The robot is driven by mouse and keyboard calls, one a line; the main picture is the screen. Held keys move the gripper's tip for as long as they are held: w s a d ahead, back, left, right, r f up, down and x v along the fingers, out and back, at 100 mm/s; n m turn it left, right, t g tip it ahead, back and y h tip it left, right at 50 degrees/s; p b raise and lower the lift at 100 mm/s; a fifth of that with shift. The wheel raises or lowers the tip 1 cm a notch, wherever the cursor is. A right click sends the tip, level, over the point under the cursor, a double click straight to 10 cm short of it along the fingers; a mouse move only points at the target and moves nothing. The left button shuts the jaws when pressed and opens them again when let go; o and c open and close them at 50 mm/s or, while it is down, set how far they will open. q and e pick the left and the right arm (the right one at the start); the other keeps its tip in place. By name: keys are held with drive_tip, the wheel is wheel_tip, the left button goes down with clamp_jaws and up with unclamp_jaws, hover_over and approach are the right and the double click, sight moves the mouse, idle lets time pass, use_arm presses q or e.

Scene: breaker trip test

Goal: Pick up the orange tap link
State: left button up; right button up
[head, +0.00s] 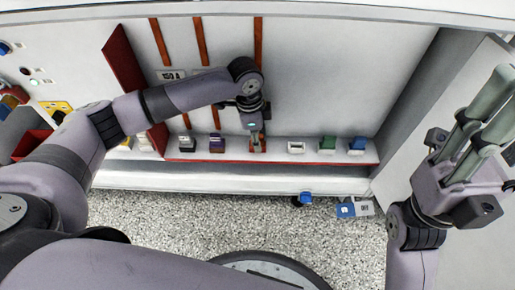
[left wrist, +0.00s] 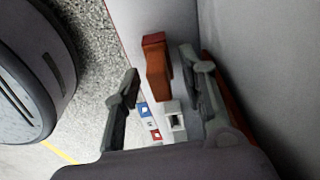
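The orange tap link (left wrist: 157,62) is a small orange-brown block. In the left wrist view it stands between the two fingers of my left gripper (left wrist: 160,82), with a visible gap on each side. My left gripper is open and holds nothing. In the head view my left gripper (head: 255,134) points down at the middle of the shelf and hides most of the link. My right gripper (head: 492,105) is raised at the right, empty, with its fingers apart.
The cabinet shelf (head: 275,157) with a red front edge carries other links: purple (head: 217,143), white (head: 296,147), green (head: 327,144) and blue (head: 357,145). A red panel (head: 126,70) stands at the left. The shelf's right end meets the cabinet side wall.

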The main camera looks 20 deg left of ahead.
use_arm(q)
drive_tip(key=shift+c, duration=0.2)
clamp_jaws()
idle(0.3)
